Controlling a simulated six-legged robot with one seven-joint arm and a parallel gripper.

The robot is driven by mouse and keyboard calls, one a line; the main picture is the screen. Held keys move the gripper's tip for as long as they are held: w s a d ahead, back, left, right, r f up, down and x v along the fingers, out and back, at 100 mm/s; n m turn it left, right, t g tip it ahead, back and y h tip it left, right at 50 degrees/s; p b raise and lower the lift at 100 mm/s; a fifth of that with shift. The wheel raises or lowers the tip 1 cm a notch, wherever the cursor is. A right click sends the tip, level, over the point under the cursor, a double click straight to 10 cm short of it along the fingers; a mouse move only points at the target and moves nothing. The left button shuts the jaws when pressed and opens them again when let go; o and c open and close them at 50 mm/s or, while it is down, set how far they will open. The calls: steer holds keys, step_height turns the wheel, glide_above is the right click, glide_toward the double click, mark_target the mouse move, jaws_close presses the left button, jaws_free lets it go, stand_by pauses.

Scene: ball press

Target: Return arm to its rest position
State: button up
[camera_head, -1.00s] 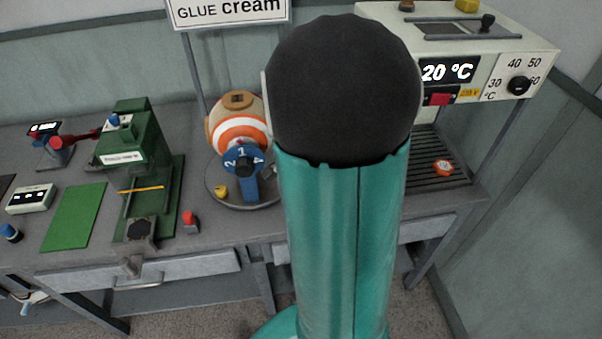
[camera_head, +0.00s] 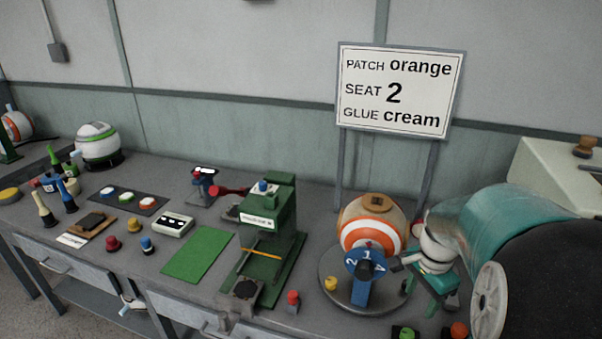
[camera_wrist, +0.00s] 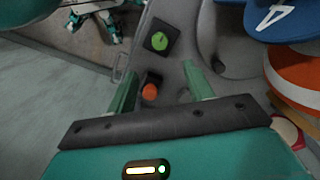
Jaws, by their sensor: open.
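My arm shows at the right of the head view, a teal link with a dark rounded joint. My gripper (camera_wrist: 160,84) shows in the wrist view with its two teal fingers apart and nothing held between them. Past the fingers are a green button (camera_wrist: 158,41) and an orange button (camera_wrist: 150,91), each on a dark base. In the head view, my gripper's end is low beside the orange-striped ball (camera_head: 372,226), to its right; my arm hides part of that area. The ball sits behind a blue numbered dial (camera_head: 366,263), which also shows in the wrist view (camera_wrist: 283,18).
A green press (camera_head: 268,230) stands left of the ball. A sign (camera_head: 400,90) on posts rises behind it. A pale machine (camera_head: 552,170) stands at the right, partly hidden by my arm. The bench holds a green mat (camera_head: 198,252) and several small items.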

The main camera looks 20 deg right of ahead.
steer(key=s+a+r+n+t, duration=0.2)
steer(key=a+r+n, duration=0.4)
steer(key=a, duration=0.5)
steer(key=s+a+r+n+t, duration=0.2)
steer(key=a+r+n, duration=0.4)
steer(key=a+n, duration=0.5)
steer(key=shift+s+a+t, duration=0.4)
steer(key=shift+a+t, duration=0.05)
steer(key=shift+t, duration=0.35)
steer(key=shift+d+r, duration=0.1)
